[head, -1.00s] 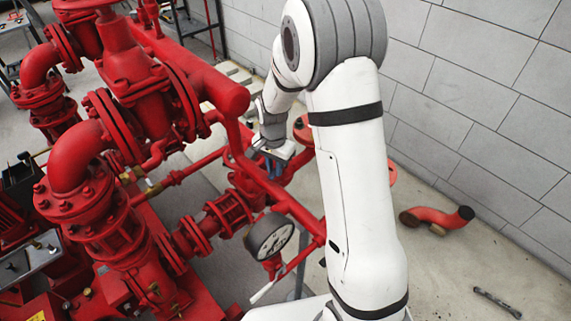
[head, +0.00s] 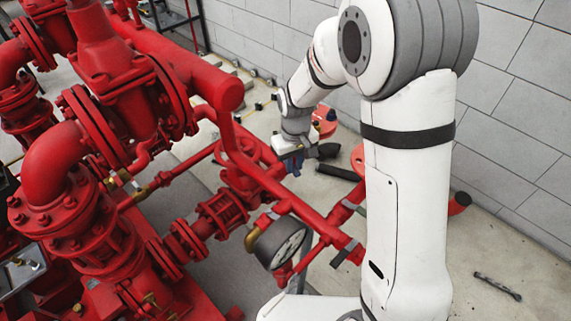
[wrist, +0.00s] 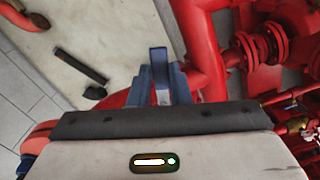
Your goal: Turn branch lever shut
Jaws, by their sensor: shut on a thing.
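My gripper (head: 294,160) is beside the red branch pipe in the head view, pointing down. In the wrist view my gripper (wrist: 160,88) has its two blue fingers closed on a narrow blue-grey bar (wrist: 158,62), which looks like the branch lever. The bar stands up between the fingertips, next to the red pipe (wrist: 205,65). In the head view the bar cannot be made out clearly, and the valve under it is mostly hidden by my gripper and the pipe.
A pressure gauge (head: 280,243) sits on the red pipework nearer to me. Large flanged red pump pipes (head: 75,190) fill the left. A black bar (head: 340,172) lies on the floor near the wall. A wrench (head: 497,286) lies on the clear floor at right.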

